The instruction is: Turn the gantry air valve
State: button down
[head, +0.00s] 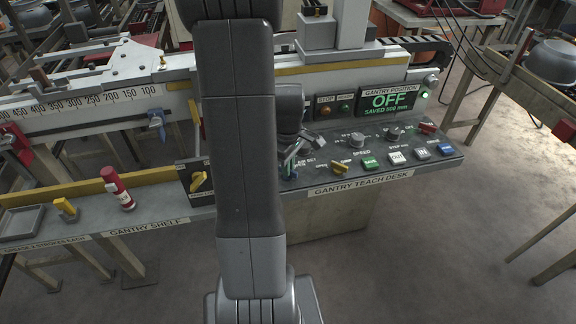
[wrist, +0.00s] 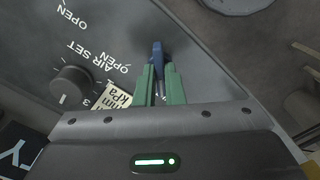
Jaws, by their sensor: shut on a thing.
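The air valve's blue handle (wrist: 157,52) stands on the grey panel beside printed "OPEN" and "AIR SET" words. My gripper (wrist: 160,76) has its two green fingers closed on this handle in the wrist view. In the head view my gripper (head: 291,160) is down at the left end of the gantry teach desk (head: 360,190), partly hidden behind my arm. Only a little of the blue handle (head: 293,174) shows there. The valve's base is hidden by the fingers.
A black knob (wrist: 70,86) sits left of the fingers in the wrist view. A yellow switch (head: 340,168) and several coloured buttons lie to the right on the desk. The gantry shelf (head: 160,214) holds a red-and-white bottle (head: 117,188).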

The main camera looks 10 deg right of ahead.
dwell(0.3)
jog(key=c, duration=1.5)
grip_release()
jog(key=shift+r, duration=0.1)
notch_tip(320, 180, up, 14)
jog(key=shift+f, duration=0.15)
notch_tip(320, 180, down, 14)
